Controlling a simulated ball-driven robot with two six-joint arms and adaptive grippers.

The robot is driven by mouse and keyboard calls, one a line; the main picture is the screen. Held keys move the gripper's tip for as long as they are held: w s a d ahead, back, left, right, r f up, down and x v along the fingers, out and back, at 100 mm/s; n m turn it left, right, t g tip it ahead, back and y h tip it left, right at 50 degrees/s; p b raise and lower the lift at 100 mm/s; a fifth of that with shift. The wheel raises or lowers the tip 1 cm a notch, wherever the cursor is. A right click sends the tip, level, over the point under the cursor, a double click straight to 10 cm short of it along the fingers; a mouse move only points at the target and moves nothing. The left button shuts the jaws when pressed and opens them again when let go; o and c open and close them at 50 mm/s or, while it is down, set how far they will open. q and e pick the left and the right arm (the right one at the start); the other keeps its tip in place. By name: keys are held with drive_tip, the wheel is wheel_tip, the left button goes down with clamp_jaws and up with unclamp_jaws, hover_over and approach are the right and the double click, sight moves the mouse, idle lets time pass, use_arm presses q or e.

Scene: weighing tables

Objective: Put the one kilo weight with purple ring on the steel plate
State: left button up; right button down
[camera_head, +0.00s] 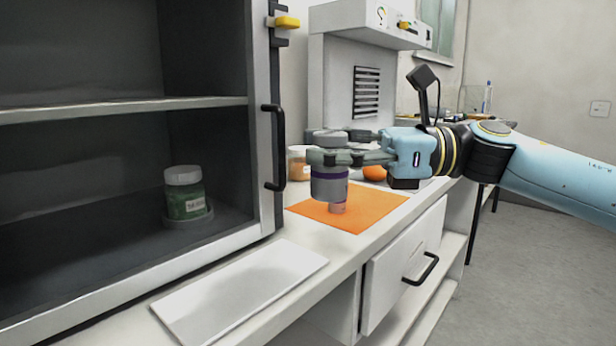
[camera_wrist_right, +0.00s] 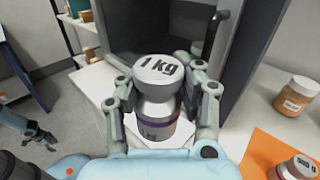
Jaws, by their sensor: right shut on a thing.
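The one kilo weight with the purple ring (camera_head: 329,186) is grey and upright, and its top reads "1 kg" in the right wrist view (camera_wrist_right: 157,70). My right gripper (camera_head: 328,157) is shut on its neck, with one finger on each side. The weight appears held above the counter, in front of the orange mat's left part. The steel plate (camera_head: 240,290) lies bare on the counter at the front left; part of it shows behind the weight in the right wrist view (camera_wrist_right: 186,134). My left gripper (camera_wrist_right: 35,135) shows small at the left of the wrist view, its jaws unclear.
On the orange mat (camera_head: 375,212) stands a smaller weight (camera_head: 338,207), marked 500 g in the wrist view. A jar with orange contents (camera_head: 298,165) stands behind. An open cabinet with a green jar (camera_head: 185,195) is at the left; its door edge and handle (camera_head: 274,147) rise beside the counter.

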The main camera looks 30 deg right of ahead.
use_arm(q)
drive_tip(key=shift+s+a+f+b, duration=0.4)
drive_tip(key=shift+s+f+b, duration=0.25)
drive_tip(key=shift+f+b, duration=0.15)
use_arm(e)
drive_tip(key=shift+w+a+f, duration=0.4)
drive_tip(key=shift+a+f, duration=1.3)
drive_tip(key=shift+a, duration=0.05)
drive_tip(key=shift+w+a+f, duration=0.4)
drive_tip(key=shift+a+f, duration=1.25)
drive_tip(key=shift+a, duration=0.15)
drive_tip(key=shift+w+a+f, duration=0.4)
drive_tip(key=shift+a+f, duration=1.3)
drive_tip(key=shift+a, duration=0.05)
use_arm(q)
drive_tip(key=shift+f, duration=0.15)
use_arm(e)
drive_tip(key=shift+f, duration=0.1)
drive_tip(key=c, duration=0.8)
unclamp_jaws()
drive_tip(key=shift+f, duration=0.1)
drive_tip(key=shift+s+d, duration=0.1)
drive_tip(key=shift+d, duration=0.05)
use_arm(q)
drive_tip(key=shift+r, duration=0.2)
use_arm(e)
drive_tip(key=v, duration=1.1)
drive_tip(key=shift+s+d, duration=0.2)
drive_tip(key=shift+d, duration=0.15)
